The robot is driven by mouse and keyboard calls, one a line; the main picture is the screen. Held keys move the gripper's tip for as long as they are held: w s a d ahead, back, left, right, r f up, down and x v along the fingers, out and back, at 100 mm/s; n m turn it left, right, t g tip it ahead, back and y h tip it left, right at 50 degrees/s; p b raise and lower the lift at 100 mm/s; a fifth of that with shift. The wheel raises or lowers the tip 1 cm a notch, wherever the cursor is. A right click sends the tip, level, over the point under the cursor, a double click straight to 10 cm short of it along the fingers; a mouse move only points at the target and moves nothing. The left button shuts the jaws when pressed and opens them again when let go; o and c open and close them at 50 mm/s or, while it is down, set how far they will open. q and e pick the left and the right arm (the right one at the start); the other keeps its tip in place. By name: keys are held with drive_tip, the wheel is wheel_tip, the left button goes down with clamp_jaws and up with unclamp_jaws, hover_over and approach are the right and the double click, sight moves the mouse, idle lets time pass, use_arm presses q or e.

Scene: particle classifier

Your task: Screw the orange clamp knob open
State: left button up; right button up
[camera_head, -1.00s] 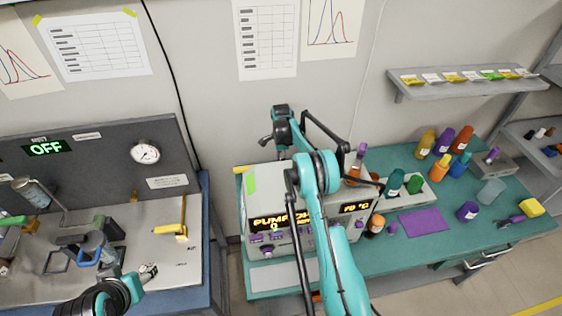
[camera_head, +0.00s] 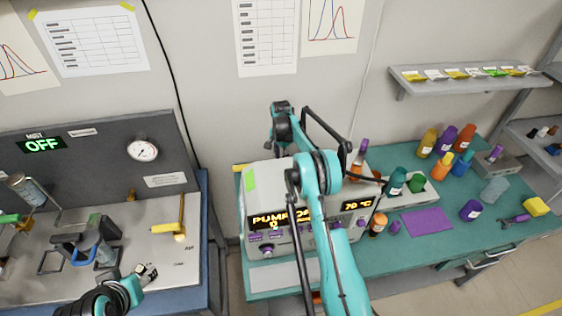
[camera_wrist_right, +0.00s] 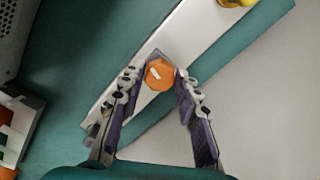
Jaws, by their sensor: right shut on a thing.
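The orange clamp knob (camera_wrist_right: 159,74) is a faceted orange piece with a pale mark on its face. In the head view my right arm reaches up in front of the grey pump instrument, and I cannot make out the knob or the right fingertips there. My left gripper (camera_head: 148,273) hangs above the front of the left bench, apart from the knob; its fingers are too small to tell open from shut.
The pump instrument (camera_head: 268,240) stands on the green table (camera_head: 345,262). Bottles, a purple mat (camera_head: 427,222) and a yellow block (camera_head: 536,206) lie to its right. The left bench has a gauge (camera_head: 143,150), a yellow lever (camera_head: 181,215) and a display reading OFF (camera_head: 43,145).

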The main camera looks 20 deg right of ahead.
drive_tip(key=shift+n+b, duration=0.3)
drive_tip(key=shift+n, duration=0.7)
drive_tip(key=o, duration=1.2)
drive_tip(key=shift+c, duration=0.2)
drive_tip(key=shift+r, duration=0.1)
wheel_tip(320, 180, up, 12)
